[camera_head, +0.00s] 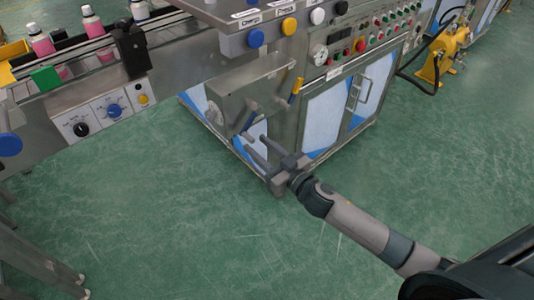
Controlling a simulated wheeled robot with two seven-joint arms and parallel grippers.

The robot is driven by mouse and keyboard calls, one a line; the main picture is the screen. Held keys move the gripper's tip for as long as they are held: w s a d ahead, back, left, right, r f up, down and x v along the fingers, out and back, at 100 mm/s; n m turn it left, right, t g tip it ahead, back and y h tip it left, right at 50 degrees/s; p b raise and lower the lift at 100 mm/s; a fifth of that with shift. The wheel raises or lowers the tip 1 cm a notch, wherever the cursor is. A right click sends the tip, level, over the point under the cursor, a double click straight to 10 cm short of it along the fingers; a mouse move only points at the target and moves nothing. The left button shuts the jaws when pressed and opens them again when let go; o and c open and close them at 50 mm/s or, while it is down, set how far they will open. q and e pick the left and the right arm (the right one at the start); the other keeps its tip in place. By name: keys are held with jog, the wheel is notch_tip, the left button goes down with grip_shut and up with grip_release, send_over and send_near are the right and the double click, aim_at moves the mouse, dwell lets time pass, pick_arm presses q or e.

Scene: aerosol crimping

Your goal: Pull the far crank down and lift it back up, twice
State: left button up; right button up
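Two cranks show on the grey metal box at the front of the machine. One has a yellow grip (296,90) at the box's right end and points upward. The other has a blue grip (249,121) lower on the box's front face. Judging by its place higher in the picture, the yellow one looks the farther. My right gripper (254,144) is open and empty, its two fingers pointing up and left, just below the blue grip in the picture. I cannot tell its exact distance from the grip. My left gripper is not in view.
The steel machine (262,93) carries a panel of buttons and a gauge (319,54) above right. A conveyor with pink bottles (94,26) and a knob box (104,113) stands at left. The green floor (180,210) in front is clear.

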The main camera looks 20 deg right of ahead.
aim_at(251, 140)
jog(key=shift+x, duration=0.95)
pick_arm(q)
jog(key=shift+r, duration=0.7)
pick_arm(e)
jog(key=shift+w+a, duration=0.2)
jog(key=shift+w, duration=0.5)
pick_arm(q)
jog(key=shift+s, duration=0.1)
